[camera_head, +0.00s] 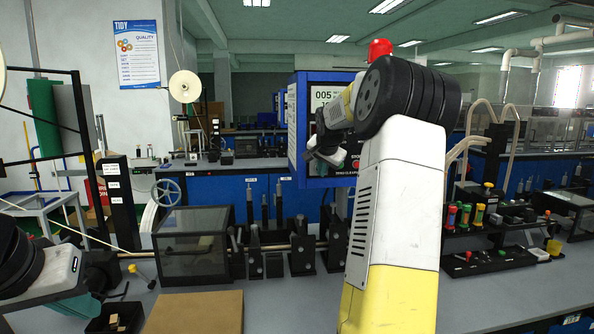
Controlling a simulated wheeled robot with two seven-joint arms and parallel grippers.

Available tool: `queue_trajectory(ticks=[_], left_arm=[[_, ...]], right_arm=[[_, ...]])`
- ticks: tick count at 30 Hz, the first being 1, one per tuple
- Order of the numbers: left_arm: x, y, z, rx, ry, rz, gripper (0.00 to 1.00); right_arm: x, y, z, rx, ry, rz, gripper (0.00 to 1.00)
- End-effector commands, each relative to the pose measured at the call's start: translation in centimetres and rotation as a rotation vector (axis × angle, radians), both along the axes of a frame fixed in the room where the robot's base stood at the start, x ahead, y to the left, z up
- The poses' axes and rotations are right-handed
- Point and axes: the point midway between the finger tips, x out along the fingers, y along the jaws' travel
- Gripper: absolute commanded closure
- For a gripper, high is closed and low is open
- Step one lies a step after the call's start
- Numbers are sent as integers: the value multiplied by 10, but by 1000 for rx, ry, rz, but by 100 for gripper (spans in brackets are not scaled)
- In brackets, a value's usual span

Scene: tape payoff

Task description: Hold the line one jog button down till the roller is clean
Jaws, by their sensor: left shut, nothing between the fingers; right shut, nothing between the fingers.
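A blue control cabinet (300,150) with a lit screen (322,97) reading "005" stands at centre. My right arm rises in front of it and covers much of its face. My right gripper (325,160) is shut and empty, close before the cabinet's face; I cannot tell whether it touches a button. No jog button shows clearly. A horizontal metal roller or shaft (275,247) runs between black stands behind the bench's front area; its cleanness is too small to tell. My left gripper (110,270) is shut and empty at lower left, near the pale tape's end of the shaft.
A smoked clear box (192,245) stands left of the black stands. A brown board (195,312) and a small black bin (115,318) lie in front. Coloured bottles (465,217) and black trays stand at right. A red lamp (380,49) tops the cabinet. Bare bench (500,290) lies at lower right.

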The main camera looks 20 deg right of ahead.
Motion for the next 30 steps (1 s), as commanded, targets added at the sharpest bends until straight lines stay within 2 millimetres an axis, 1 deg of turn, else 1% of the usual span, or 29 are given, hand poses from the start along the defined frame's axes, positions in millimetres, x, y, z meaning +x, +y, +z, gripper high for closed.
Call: queue_trajectory(ticks=[5,14,30], left_arm=[[0,0,0,0,0,0,100],[0,0,0,0,0,0,100],[0,0,0,0,0,0,100]], right_arm=[[0,0,0,0,0,0,100],[8,-2,0,-1,0,1,100],[10,-2,0,0,0,0,100]])
